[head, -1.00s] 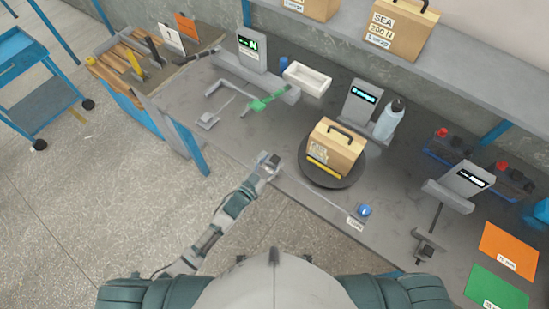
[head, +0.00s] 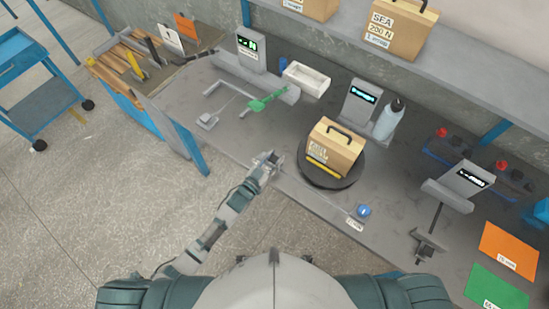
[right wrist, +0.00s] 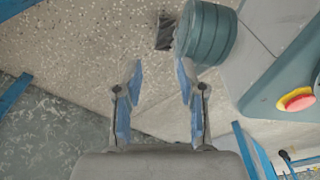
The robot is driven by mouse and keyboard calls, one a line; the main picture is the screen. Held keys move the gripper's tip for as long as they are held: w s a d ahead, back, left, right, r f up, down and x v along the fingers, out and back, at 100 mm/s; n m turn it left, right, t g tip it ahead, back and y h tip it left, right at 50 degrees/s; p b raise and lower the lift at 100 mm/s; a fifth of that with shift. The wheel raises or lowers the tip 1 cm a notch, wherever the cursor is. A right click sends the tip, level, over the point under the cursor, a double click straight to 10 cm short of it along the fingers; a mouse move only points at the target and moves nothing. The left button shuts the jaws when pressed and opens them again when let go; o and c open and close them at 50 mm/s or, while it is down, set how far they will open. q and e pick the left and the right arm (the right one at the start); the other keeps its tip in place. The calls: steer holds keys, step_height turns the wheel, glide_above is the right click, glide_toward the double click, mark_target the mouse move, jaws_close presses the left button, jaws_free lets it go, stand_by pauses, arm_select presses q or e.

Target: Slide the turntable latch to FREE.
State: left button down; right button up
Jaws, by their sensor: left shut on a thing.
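The turntable (head: 326,184) is a dark round disc on the grey bench. A tan box (head: 335,147) with a dark handle and a yellow strip stands on it. My left gripper (head: 271,160) is at the bench's front edge, just left of the turntable. It is shut on a small part there, which seems to be the turntable latch; the fingers mostly hide it, and its setting cannot be read. A thin line runs from near it to a small white label (head: 355,224). My right gripper (right wrist: 158,78) is open and empty over the floor in the right wrist view.
Orange (head: 509,250) and green (head: 497,287) mats lie at right.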

mark_target(264, 152)
arm_select(q)
steer(key=shift+w+a, duration=0.7)
steer(key=shift+a, duration=0.3)
steer(key=shift+w+a, duration=0.7)
steer(key=shift+a, duration=0.25)
steer(key=c, duration=0.8)
jaws_free()
steer(key=shift+d, duration=0.1)
steer(key=v, duration=1.2)
steer(key=shift+f, duration=0.15)
